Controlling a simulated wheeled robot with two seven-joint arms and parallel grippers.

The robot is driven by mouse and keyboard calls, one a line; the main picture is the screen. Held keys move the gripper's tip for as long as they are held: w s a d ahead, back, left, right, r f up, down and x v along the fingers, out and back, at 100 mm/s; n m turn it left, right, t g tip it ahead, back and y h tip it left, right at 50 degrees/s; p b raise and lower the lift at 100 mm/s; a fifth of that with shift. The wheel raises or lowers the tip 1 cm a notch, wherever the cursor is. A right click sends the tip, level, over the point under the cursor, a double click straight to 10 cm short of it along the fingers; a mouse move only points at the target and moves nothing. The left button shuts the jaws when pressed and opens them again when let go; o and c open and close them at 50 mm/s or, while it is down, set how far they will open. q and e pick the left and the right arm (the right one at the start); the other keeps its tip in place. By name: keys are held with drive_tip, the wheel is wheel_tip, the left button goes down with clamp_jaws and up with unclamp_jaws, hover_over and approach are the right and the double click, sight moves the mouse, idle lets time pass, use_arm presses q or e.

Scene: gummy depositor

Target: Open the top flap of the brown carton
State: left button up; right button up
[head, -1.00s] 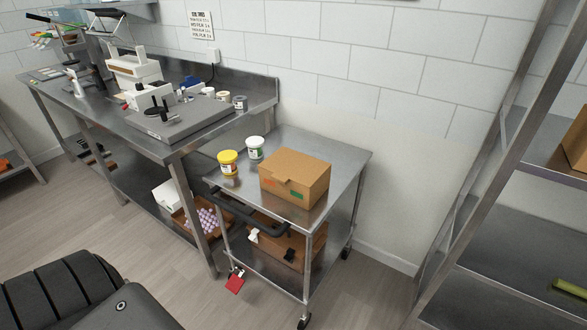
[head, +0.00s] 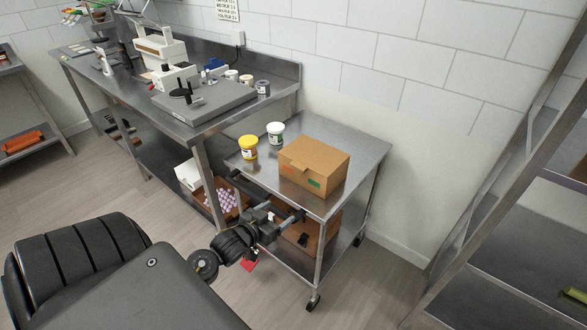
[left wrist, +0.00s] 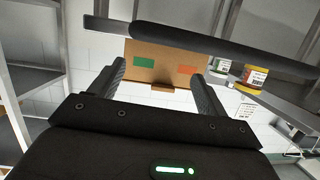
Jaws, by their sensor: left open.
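The brown carton (head: 312,164) sits on the top shelf of a steel cart (head: 352,142). Its top looks shut, with a small tab at the front edge and an orange and a green label on the front face. My left gripper (head: 293,213) is low in front of the cart, below and apart from the carton. In the left wrist view the carton (left wrist: 160,55) appears upside down between the two spread fingers (left wrist: 162,78), with nothing between them. My right gripper does not show.
A dark handle bar (left wrist: 220,42) crosses between the left gripper and the carton in the left wrist view. A yellow tub (head: 248,148) and a white-and-green tub (head: 275,133) stand left of the carton. A steel bench (head: 205,119) is on the left, a rack (head: 520,215) on the right.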

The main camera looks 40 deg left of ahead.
sight(296, 168)
use_arm(q)
drive_tip(key=w+a+r+t, duration=0.2)
drive_tip(key=a+r+t, duration=0.15)
drive_tip(key=r, duration=0.35)
drive_tip(key=shift+g+h, duration=0.25)
drive_tip(key=shift+h, duration=0.05)
drive_tip(key=w+p, duration=0.1)
drive_tip(key=w, duration=1)
drive_tip(key=shift+a+f+p, duration=0.1)
drive_tip(key=shift+a+p, duration=0.05)
drive_tip(key=shift+p, duration=0.15)
drive_tip(key=shift+c, duration=0.3)
